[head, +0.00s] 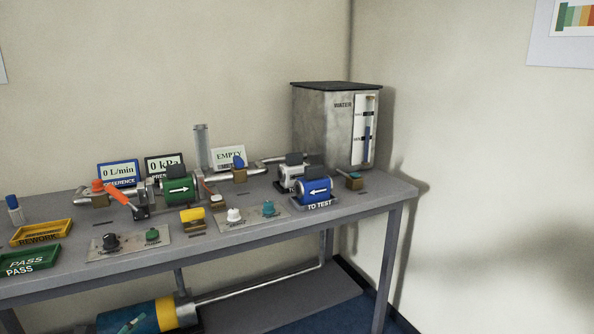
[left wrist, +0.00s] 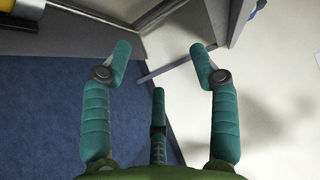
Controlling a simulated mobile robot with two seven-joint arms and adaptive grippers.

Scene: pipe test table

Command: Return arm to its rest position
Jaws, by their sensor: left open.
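My left gripper (left wrist: 160,62) shows in the left wrist view, with teal padded fingers spread wide apart and nothing between them. It points past the table's edge and legs, over blue floor (left wrist: 40,110) and a pale wall. My right gripper is in no frame. The grey test table (head: 390,198) stands in the head view with the pipe rig on it. A green cylinder (head: 178,192) with a white arrow sits in the pipe line. A blue cylinder (head: 314,190) sits on the holder marked TO TEST.
A grey water tank (head: 322,125) stands at the table's back right. A yellow REWORK tray (head: 42,232) and a green PASS tray (head: 30,260) lie at the left. Knobs (head: 110,242) line the front. A blue and yellow pump (head: 140,318) is below.

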